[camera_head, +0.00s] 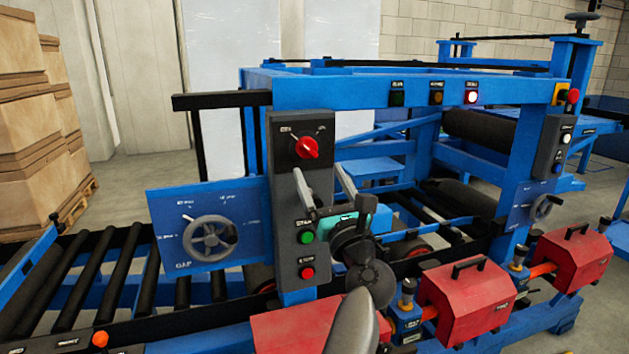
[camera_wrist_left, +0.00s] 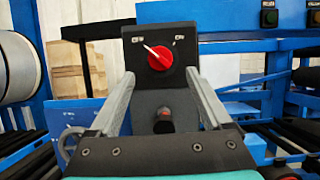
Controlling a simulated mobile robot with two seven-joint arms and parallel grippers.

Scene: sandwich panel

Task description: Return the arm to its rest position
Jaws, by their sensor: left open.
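My left gripper (camera_head: 319,173) is open and empty in front of the grey control box (camera_head: 287,200). Its two grey fingers (camera_wrist_left: 160,88) point at the box in the left wrist view, with a gap between them. The red rotary switch (camera_head: 307,147) is on the upper part of the box, above and left of the fingertips. In the left wrist view the switch (camera_wrist_left: 160,59) shows just beyond the fingertips, its white mark pointing up and left. The fingers appear apart from it. My left arm (camera_head: 362,280) rises from the bottom of the head view. My right gripper is not in view.
A green button (camera_head: 306,237) and a red button (camera_head: 307,272) sit low on the box, near my wrist. A handwheel (camera_head: 209,238) is at left. Red covers (camera_head: 466,297) and blue machine frame (camera_head: 400,92) surround the arm. Stacked boxes (camera_head: 38,120) stand far left.

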